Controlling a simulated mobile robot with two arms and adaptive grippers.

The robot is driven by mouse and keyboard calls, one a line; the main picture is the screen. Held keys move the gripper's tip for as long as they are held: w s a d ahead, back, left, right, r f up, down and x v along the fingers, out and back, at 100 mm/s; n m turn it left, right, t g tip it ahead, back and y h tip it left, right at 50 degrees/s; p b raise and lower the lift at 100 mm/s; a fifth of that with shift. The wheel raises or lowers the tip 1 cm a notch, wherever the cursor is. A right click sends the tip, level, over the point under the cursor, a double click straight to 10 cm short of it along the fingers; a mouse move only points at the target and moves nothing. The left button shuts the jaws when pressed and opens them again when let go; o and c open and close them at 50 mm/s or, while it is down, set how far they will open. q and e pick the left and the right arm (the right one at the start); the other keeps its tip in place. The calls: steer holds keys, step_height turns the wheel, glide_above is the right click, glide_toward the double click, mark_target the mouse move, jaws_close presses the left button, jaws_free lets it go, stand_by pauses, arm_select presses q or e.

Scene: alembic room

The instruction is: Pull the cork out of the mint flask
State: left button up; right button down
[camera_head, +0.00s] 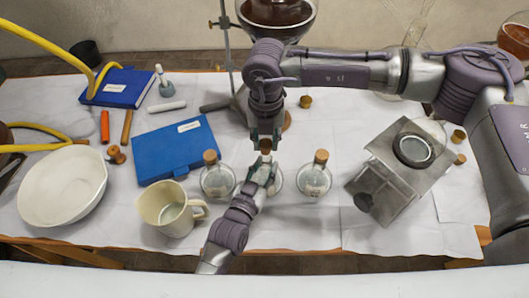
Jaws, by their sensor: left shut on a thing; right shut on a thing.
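Three clear glass flasks stand in a row; the middle one, taken as the mint flask (277,184), is mostly hidden behind my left gripper, and its label cannot be read. My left gripper (263,170) reaches up from below and is shut on this flask at its neck. My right gripper (265,137) points down from above and is shut on the brown cork (265,146) over the same flask. Whether the cork still sits in the neck is hidden by the fingers.
Corked flasks stand close on the left (217,182) and right (314,182). A beige mug (160,205), blue book (170,150) and white bowl (62,188) lie left. A metal box apparatus (385,180) stands right. A stand rod (227,40) rises behind.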

mark_target(266, 143)
steer(key=shift+r, duration=0.2)
arm_select(q)
steer(key=o, duration=1.1)
steer(key=shift+s, duration=0.1)
steer(key=shift+s+a, duration=0.15)
steer(key=shift+s, duration=0.15)
arm_select(e)
steer(key=shift+r, duration=0.4)
arm_select(q)
steer(key=shift+r+p+v, duration=0.15)
steer(key=shift+v, duration=1.75)
steer(key=shift+r+p+v, duration=0.2)
steer(key=shift+v, duration=1.65)
steer(key=shift+r+p+v, duration=0.15)
steer(key=shift+v, duration=1.75)
arm_select(e)
steer(key=shift+r, duration=1.65)
